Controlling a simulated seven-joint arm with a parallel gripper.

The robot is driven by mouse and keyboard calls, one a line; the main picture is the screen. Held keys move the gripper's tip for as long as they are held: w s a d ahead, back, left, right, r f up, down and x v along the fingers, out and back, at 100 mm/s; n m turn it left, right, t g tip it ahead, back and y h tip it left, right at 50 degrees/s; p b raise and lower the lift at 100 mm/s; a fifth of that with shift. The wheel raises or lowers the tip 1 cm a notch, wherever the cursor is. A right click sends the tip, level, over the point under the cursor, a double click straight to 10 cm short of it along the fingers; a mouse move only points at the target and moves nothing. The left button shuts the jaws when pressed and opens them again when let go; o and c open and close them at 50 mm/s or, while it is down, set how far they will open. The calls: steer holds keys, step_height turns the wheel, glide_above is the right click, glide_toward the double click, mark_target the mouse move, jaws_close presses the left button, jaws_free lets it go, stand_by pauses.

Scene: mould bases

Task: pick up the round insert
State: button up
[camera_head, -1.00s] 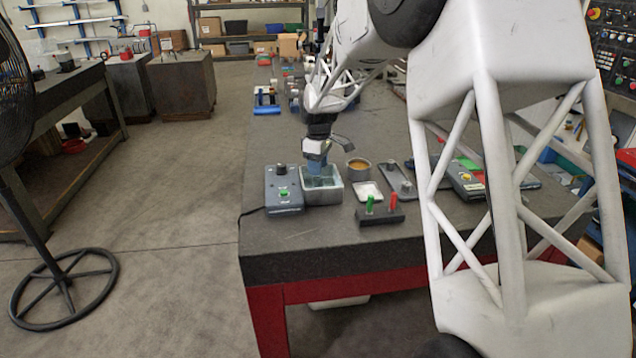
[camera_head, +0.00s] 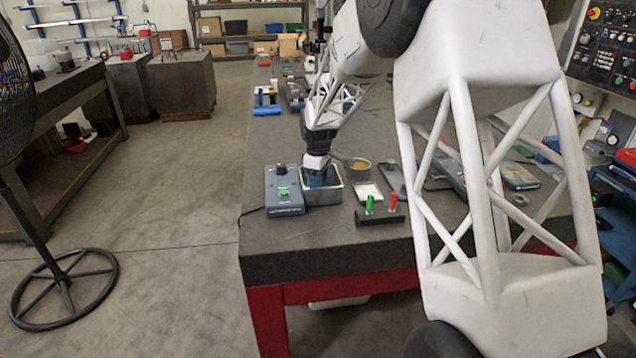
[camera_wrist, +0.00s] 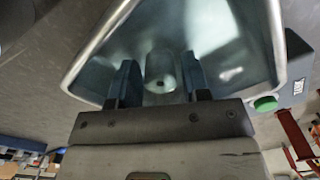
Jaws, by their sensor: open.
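The round insert (camera_wrist: 161,72) is a grey, upright cylinder with a small dark hole, standing inside a metal bin with sloping walls. My gripper (camera_wrist: 158,82) is open, with one dark finger on each side of the insert in the wrist view. I cannot tell whether either finger touches it. In the head view my gripper (camera_head: 318,178) reaches down into the metal bin (camera_head: 322,197); the insert is hidden there.
A grey control box (camera_head: 284,190) with a green button stands against the bin's left side. A round pot (camera_head: 357,168), a white square dish (camera_head: 368,191) and a black block with green and red pegs (camera_head: 380,217) lie to the right. The table's front edge is close.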

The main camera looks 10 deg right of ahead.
stand_by(0.4)
jaws_close()
steer(key=shift+r, duration=5)
